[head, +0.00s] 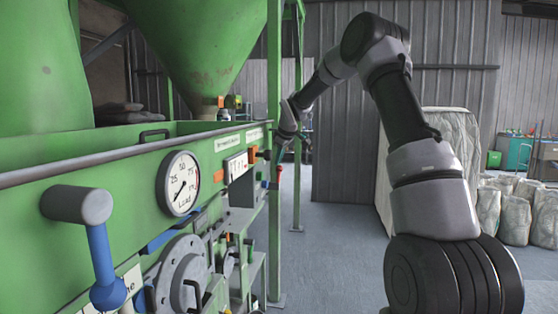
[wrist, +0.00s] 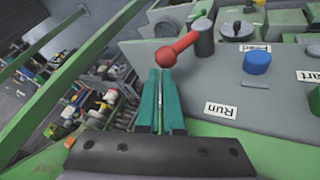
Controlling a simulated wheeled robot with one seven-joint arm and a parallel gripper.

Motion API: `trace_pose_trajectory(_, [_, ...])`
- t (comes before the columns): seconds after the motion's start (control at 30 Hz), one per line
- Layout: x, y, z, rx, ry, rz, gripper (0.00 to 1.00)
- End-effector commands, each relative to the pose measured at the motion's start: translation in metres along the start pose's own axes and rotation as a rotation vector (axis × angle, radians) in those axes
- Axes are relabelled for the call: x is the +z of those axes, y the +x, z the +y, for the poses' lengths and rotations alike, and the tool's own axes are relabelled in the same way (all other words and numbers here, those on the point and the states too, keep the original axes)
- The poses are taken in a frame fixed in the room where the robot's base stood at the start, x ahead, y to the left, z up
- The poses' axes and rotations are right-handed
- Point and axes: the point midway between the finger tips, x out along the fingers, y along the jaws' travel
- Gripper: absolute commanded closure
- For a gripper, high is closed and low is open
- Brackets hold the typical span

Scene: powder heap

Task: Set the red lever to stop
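The red lever (wrist: 182,47) shows in the wrist view, with a round red knob at its near left end and a grey pivot post (wrist: 203,38) at its right end. My gripper (wrist: 161,72) has two teal fingers close together, with only a thin gap between them. The fingertips are right at the knob; I cannot tell whether they touch it. The knob looks wider than the gap and is not seen between the fingers. A "Run" label (wrist: 220,110) lies on the grey panel to the right. I see no stop label.
A blue knob (wrist: 257,62) and a "Start" label partly cut off stand right of the lever. In the head view, the green machine (head: 120,165) carries a load gauge (head: 178,184) and a blue-handled lever (head: 103,255). Grey floor (head: 335,250) lies open to its right.

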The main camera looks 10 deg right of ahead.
Motion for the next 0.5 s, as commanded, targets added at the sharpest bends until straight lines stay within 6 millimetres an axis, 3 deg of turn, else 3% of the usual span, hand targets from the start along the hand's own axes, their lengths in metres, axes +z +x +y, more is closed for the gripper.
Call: trace_pose_trajectory(0.5, [0.0082, 0.0055, -0.0005, -0.006, 0.004, -0.014, 1.0])
